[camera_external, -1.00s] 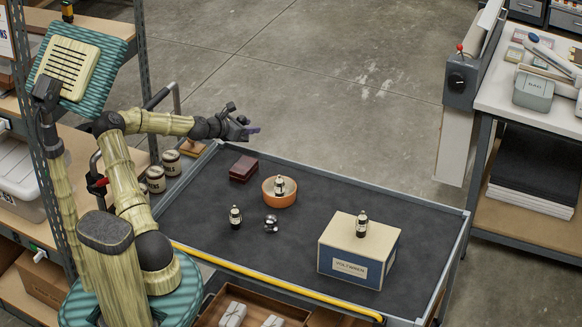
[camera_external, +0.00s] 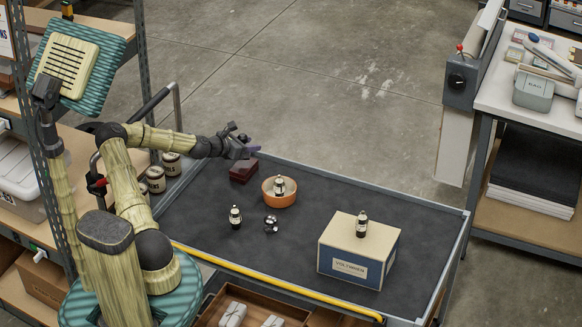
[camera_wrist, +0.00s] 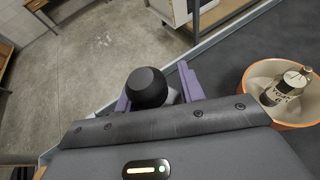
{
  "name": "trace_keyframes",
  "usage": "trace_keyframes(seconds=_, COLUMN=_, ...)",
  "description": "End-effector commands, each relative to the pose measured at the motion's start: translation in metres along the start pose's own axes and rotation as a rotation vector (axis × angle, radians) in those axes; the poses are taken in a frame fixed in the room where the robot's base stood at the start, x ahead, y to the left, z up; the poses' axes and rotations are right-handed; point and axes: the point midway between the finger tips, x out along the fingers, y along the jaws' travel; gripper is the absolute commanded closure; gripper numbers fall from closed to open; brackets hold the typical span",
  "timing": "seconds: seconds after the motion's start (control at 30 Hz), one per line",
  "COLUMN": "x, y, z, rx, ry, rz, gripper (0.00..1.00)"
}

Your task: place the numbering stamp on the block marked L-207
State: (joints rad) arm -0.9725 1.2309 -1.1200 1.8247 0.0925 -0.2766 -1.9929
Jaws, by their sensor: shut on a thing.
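My gripper (camera_external: 252,150) is over the far left part of the dark cart top, close to a dark red block (camera_external: 243,170). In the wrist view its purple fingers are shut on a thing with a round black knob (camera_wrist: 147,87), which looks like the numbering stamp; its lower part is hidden. I cannot read L-207 on anything.
A second bottle (camera_external: 235,217) and a small shiny metal thing (camera_external: 271,224) stand on the cart top (camera_external: 330,203). A blue and cream labelled box (camera_external: 349,266) bears a third bottle (camera_external: 361,225). Jars (camera_external: 171,163) stand left of the cart. The cart's far right is clear.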

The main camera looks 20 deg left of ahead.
Motion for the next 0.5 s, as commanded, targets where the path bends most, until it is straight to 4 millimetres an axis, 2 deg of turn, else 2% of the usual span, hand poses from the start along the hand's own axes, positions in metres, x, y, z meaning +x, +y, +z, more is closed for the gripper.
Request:
trace_keyframes(seconds=0.1, x=0.007, y=-0.001, z=-0.017, rx=-0.003, ry=0.001, rz=-0.001, gripper=0.89)
trace_keyframes(seconds=0.2, x=0.011, y=-0.002, z=-0.026, rx=-0.002, ry=0.000, rz=-0.001, gripper=0.89)
trace_keyframes(seconds=0.5, x=0.011, y=-0.001, z=-0.028, rx=0.000, ry=0.000, rz=0.000, gripper=0.89)
